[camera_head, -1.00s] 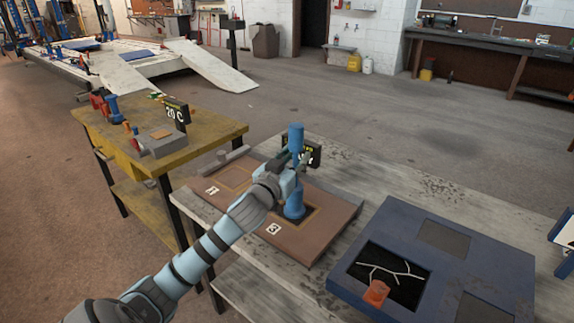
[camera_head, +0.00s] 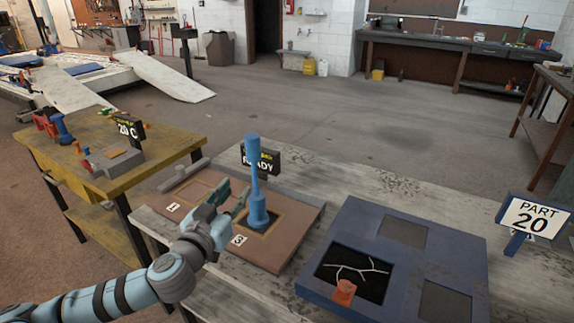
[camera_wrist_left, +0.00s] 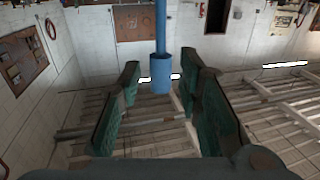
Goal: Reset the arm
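My left gripper (camera_head: 230,199) is in the head view, just left of a blue spindle-shaped part (camera_head: 258,208). Its green-padded fingers are open and empty in the left wrist view (camera_wrist_left: 160,88). The part has a thick top, a thin stem and a wide base. It stands upright in the marked square by label 3 on a brown board (camera_head: 280,247). In the wrist view the blue part (camera_wrist_left: 161,75) shows between the fingers, seemingly beyond their tips. My right gripper is not in view.
A READY sign (camera_head: 262,160) stands behind the part. A blue panel (camera_head: 385,285) with dark recesses lies to the right, with an orange piece (camera_head: 344,291) on it. A PART 20 sign (camera_head: 535,217) stands at far right. A yellow table (camera_head: 60,158) is at left.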

